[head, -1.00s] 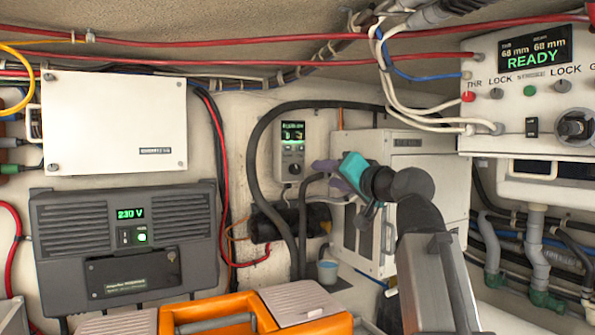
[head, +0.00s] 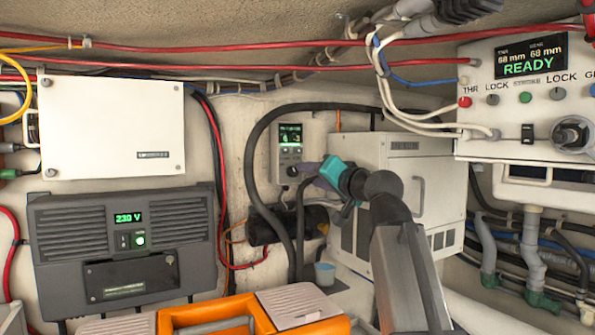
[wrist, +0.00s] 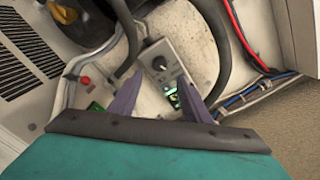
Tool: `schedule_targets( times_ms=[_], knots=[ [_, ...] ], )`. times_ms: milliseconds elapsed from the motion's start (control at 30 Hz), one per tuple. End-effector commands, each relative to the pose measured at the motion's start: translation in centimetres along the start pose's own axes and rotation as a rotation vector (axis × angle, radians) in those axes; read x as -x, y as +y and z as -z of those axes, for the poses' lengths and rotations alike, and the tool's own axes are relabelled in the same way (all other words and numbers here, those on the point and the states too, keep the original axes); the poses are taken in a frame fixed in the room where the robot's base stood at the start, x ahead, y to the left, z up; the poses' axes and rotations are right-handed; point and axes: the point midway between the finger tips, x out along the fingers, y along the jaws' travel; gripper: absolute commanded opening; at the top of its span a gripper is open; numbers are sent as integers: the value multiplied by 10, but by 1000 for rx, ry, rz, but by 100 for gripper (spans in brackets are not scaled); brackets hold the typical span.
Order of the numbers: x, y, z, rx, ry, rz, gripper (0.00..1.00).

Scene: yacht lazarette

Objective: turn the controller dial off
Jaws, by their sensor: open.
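The small grey controller (head: 290,155) is on the back wall, with a lit display at its top and a dark round dial (head: 293,171) near its bottom. In the wrist view the controller (wrist: 176,78) shows tilted, with the dial (wrist: 158,65) facing me and the green display lit. My gripper (head: 313,175) is teal with purple fingers, just right of the dial in the head view. In the wrist view the fingers of my gripper (wrist: 164,88) are spread apart with nothing between them, and the dial shows beyond and between their tips. I see no contact.
A thick black hose (head: 252,160) loops around the controller. A white vented cabinet (head: 400,150) stands close on the right. A grey 230 V unit (head: 125,245) and an orange toolbox (head: 215,315) are at left and below. A READY panel (head: 480,125) hangs at upper right.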

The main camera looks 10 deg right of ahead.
Motion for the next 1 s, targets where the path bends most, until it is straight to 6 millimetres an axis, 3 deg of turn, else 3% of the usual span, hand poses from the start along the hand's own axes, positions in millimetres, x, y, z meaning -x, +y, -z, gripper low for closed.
schedule_targets(
  times_ms=[300,500,1000],
  knots=[
    [-48,-2,2,0,-2,1,44],
    [-70,-2,2,1,-1,1,44],
    [-80,-1,-1,1,0,1,44]
  ],
)
